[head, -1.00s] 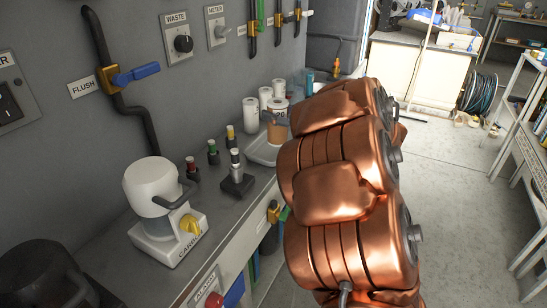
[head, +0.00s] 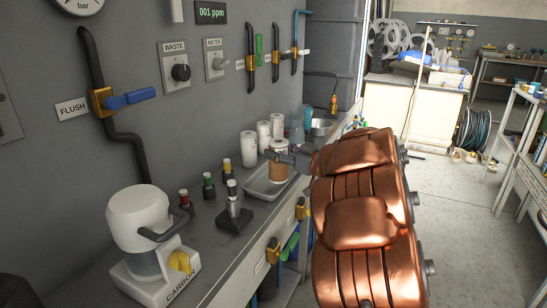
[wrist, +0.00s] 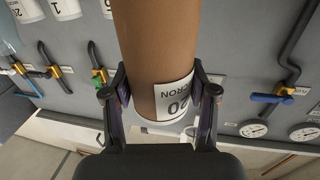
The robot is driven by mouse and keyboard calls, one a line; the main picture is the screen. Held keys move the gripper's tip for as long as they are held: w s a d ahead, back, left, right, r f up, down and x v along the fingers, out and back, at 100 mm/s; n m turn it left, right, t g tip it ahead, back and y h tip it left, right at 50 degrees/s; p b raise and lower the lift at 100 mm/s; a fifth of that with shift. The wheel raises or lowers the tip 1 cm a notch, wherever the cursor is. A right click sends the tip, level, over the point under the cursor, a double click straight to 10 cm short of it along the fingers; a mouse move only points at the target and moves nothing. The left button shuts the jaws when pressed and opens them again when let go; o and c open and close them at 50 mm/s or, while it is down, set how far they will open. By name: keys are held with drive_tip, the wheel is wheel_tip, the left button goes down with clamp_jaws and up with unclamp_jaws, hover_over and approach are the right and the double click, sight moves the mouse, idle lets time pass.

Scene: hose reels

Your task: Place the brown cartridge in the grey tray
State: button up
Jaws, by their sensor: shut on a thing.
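The brown cartridge (head: 279,172) has a white top and a white label. In the head view it stands upright over the right part of the grey tray (head: 252,190). I cannot tell whether its base touches the tray floor. My gripper (head: 277,155) reaches it from the right and is shut on its upper part. In the wrist view the brown cartridge (wrist: 158,50) appears upside down, its label reading 20 MICRON, between the two fingers of my gripper (wrist: 160,93). The tray does not show clearly in the wrist view.
Several white cartridges (head: 249,149) stand behind the tray on the bench. A small stand (head: 234,216) with a fitting and a white carbon housing (head: 139,222) are to the left. Valves and pipes, such as the blue flush handle (head: 130,100), line the wall.

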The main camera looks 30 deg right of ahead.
drive_tip(key=shift+w+d+f+b, duration=0.4)
drive_tip(key=shift+w+f, duration=0.3)
drive_tip(key=shift+w, duration=0.4)
drive_tip(key=shift+w+d+f+b, duration=0.3)
drive_tip(key=shift+w+d+f, duration=0.3)
drive_tip(key=shift+w, duration=0.5)
drive_tip(key=shift+w+d+f+b, duration=0.4)
drive_tip(key=shift+w+f, duration=0.35)
drive_tip(key=shift+w, duration=0.35)
drive_tip(key=shift+f, duration=0.15)
drive_tip(key=o, duration=1.4)
drive_tip(key=shift+c, duration=0.2)
drive_tip(key=shift+s, duration=0.2)
drive_tip(key=p+v, duration=0.2)
drive_tip(key=v, duration=0.9)
drive_tip(key=shift+s, duration=0.3)
